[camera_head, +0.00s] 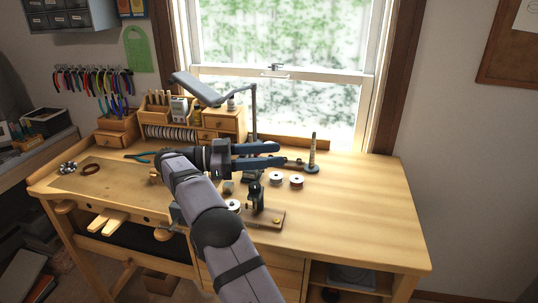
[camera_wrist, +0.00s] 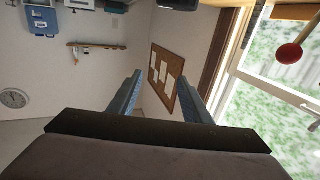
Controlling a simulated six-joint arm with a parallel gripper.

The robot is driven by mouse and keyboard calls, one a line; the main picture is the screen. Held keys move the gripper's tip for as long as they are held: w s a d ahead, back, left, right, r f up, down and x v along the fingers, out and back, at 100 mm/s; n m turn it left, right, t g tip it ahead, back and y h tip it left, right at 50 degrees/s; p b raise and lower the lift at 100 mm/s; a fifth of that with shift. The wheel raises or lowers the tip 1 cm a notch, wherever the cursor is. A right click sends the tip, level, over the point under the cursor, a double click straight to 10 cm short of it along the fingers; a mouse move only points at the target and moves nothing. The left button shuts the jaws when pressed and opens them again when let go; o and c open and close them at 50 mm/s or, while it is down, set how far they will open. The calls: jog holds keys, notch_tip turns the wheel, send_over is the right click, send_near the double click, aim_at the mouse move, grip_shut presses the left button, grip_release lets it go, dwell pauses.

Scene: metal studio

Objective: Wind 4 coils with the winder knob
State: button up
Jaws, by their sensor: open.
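A small dark upright device (camera_head: 256,196), which looks like the winder, stands on a wooden base (camera_head: 270,220) near the bench's front middle. A small brass-coloured round piece (camera_head: 277,220) is at the base's right end; I cannot tell whether it is the knob. No wound coil can be made out. My gripper (camera_head: 281,154) is open, its blue fingers pointing right, above and behind the device in the head view. In the wrist view the space between my gripper's fingers (camera_wrist: 162,74) is empty. A red ball on a thin stem (camera_wrist: 289,53) shows there at upper right; its identity is unclear.
Spools (camera_head: 296,180) lie around the device, with an upright tapered rod (camera_head: 313,150) behind. A grey lamp (camera_head: 197,88) reaches over the bench. Wooden organisers (camera_head: 220,122) and pliers (camera_head: 95,80) are at the left. The bench's right side (camera_head: 365,205) is clear.

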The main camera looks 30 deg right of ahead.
aim_at(259, 184)
dwell(0.5)
jog(key=a+f+n+t+b, duration=0.1)
jog(key=w+a+f+n+t+h+b, duration=0.1)
jog(key=t+b, duration=0.1)
jog(key=a+f+n+t+b, duration=0.1)
jog(key=t, duration=0.1)
jog(key=shift+w+f+h+b, duration=0.25)
jog(key=shift+w+h+b, duration=0.05)
jog(key=shift+w+h, duration=0.1)
jog(key=shift+s+a+f+n+t+y+b, duration=0.15)
jog(key=shift+a+f+n+t+b, duration=0.55)
jog(key=shift+f+t, duration=0.4)
jog(key=shift+s+a+f+n+t+y+b, duration=0.1)
jog(key=shift+s+a+f+n+t+b, duration=0.1)
jog(key=shift+a+f+n+t+b, duration=0.65)
jog(key=shift+s+a+f+n+t+y+b, duration=0.15)
jog(key=shift+a+f+n+t+b, duration=0.35)
jog(key=shift+f+t, duration=0.75)
jog(key=shift+p+x, duration=1.25)
jog(key=shift+x, duration=1.85)
jog(key=shift+w+d, duration=0.1)
jog(key=shift+d, duration=0.55)
jog(key=shift+c, duration=0.2)
jog(key=c, duration=1)
